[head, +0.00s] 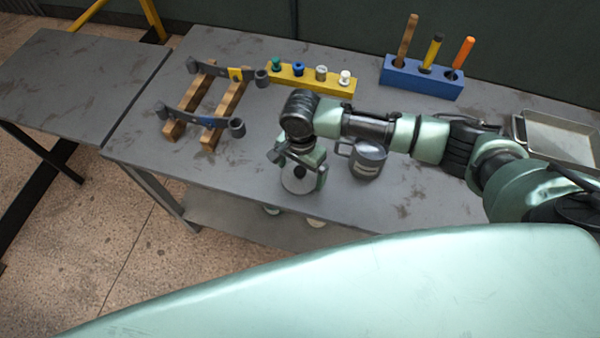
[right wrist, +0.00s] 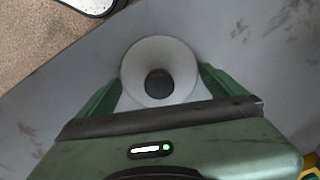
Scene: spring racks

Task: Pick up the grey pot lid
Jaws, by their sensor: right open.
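The grey pot lid (head: 296,186), a pale round disc with a dark knob, lies on the grey metal table near its front edge. In the right wrist view the lid (right wrist: 158,47) sits between the two green fingers, with its knob at the centre. My right gripper (head: 302,174) is over the lid, pointing down, with its fingers open on either side of it. The right wrist view shows the open right gripper (right wrist: 160,80) too; whether the fingers touch the rim I cannot tell. My left gripper is not in view.
A grey metal pot (head: 368,162) with a handle stands right of the lid. A metal tray (head: 560,140) is at the right.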

